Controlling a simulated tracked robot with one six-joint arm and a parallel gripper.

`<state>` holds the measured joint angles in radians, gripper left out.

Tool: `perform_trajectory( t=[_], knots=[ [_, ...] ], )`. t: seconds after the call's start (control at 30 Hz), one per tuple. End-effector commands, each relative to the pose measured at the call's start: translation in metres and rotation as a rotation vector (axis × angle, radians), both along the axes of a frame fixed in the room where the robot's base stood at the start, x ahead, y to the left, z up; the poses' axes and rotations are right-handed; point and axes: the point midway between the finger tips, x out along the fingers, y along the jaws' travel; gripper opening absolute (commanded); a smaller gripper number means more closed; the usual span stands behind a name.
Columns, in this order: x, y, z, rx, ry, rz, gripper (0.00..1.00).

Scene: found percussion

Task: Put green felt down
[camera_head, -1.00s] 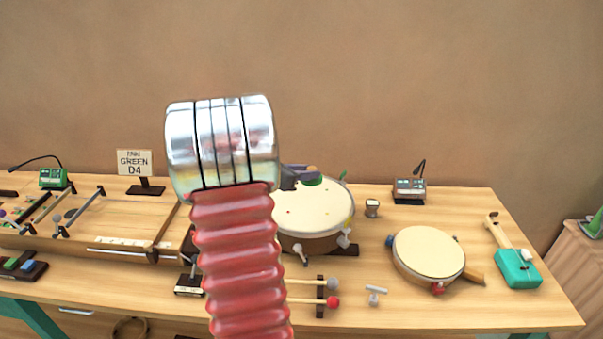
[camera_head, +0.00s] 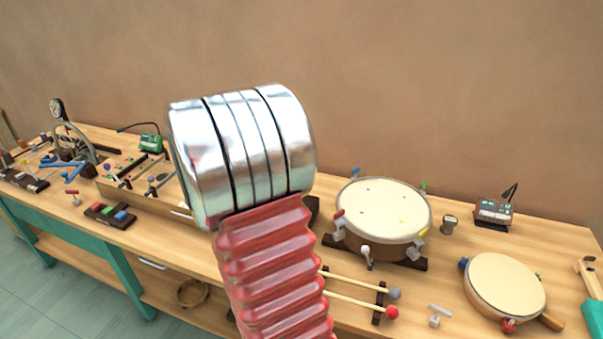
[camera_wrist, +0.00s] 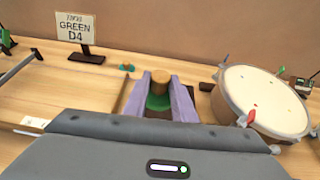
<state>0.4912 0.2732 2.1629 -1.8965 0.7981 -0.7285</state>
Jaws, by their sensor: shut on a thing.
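In the wrist view, my gripper (camera_wrist: 160,78) has two pale purple fingers closed around a small piece with a brown round top and a green base, the green felt (camera_wrist: 158,102). The held felt is left of the round drum (camera_wrist: 262,98), over the wooden bench. I cannot tell whether it touches the surface below. In the head view, my own arm hides the gripper and felt. The drum (camera_head: 382,208) there has a cream skin with small coloured dots.
A sign reading GREEN D4 (camera_wrist: 75,30) stands at the back left in the wrist view. Mallets (camera_head: 358,300), a small frame drum (camera_head: 505,285) and a green box (camera_head: 151,143) are on the bench.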

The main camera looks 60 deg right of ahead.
Motion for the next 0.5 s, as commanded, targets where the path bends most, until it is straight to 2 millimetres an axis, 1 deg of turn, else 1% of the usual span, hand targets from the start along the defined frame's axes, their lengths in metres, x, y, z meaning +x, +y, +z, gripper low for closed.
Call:
perform_trajectory(
  t=[0.03, 0.17, 0.2, 0.27, 0.3, 0.37, 0.4, 0.47, 0.5],
  knots=[
    [0.015, 0.021, -0.001, 0.0, -0.001, 0.054, 0.02],
    [0.046, 0.069, -0.006, 0.001, 0.0, 0.18, 0.02],
    [0.055, 0.085, -0.007, 0.001, 0.001, 0.218, 0.02],
    [0.066, 0.108, -0.009, 0.0, 0.001, 0.275, 0.02],
    [0.074, 0.124, -0.011, 0.0, 0.0, 0.315, 0.02],
    [0.083, 0.148, -0.013, 0.0, 0.001, 0.373, 0.02],
    [0.089, 0.165, -0.015, 0.002, 0.0, 0.41, 0.02],
    [0.097, 0.19, -0.018, 0.001, 0.001, 0.468, 0.02],
    [0.101, 0.206, -0.019, 0.002, 0.0, 0.507, 0.02]
  ],
)
